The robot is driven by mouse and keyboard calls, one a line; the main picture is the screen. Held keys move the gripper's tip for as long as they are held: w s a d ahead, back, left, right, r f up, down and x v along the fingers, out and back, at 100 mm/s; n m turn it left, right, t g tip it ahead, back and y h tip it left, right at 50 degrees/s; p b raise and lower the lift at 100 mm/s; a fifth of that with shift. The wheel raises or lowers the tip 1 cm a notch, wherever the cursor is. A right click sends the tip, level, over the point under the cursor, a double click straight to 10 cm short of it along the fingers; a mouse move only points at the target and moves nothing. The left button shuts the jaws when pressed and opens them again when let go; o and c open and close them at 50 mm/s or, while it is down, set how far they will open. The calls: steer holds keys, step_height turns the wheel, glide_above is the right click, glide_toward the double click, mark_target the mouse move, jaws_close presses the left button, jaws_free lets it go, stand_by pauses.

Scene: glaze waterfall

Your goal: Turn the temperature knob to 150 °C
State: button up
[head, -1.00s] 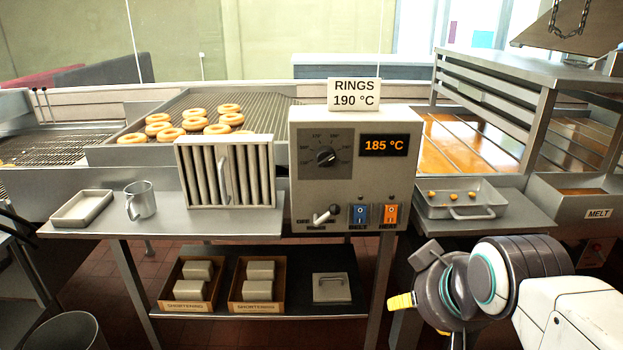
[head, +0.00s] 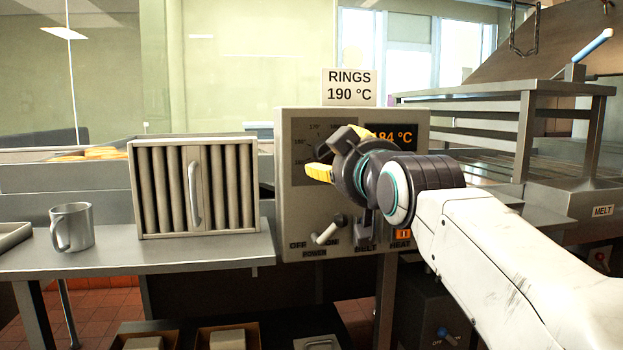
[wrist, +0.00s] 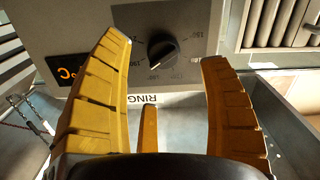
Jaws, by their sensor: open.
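The temperature knob (wrist: 163,50) is black and round, on a dark grey dial plate with printed numbers. In the head view my gripper (head: 337,152) is in front of the dial plate (head: 302,172) and hides most of the knob. Whether a finger touches the knob I cannot tell. The orange display (head: 395,137) reads 184 °C, partly covered by my gripper.
A "RINGS 190 °C" card (head: 349,87) stands on the control box (head: 292,215). A power lever (head: 329,229) and the BELT and HEAT switches sit below the dial. A ribbed panel with a handle (head: 194,190) and a grey mug (head: 72,226) stand left on the counter.

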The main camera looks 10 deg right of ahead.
mark_target(330, 154)
steer(key=shift+w+a+r, duration=0.15)
steer(key=shift+w+a, duration=0.1)
steer(key=shift+w, duration=0.2)
steer(key=shift+w+r, duration=0.1)
steer(key=shift+w, duration=3.45)
steer(key=shift+c, duration=0.4)
steer(key=shift+s, duration=0.1)
steer(key=c, duration=1.2)
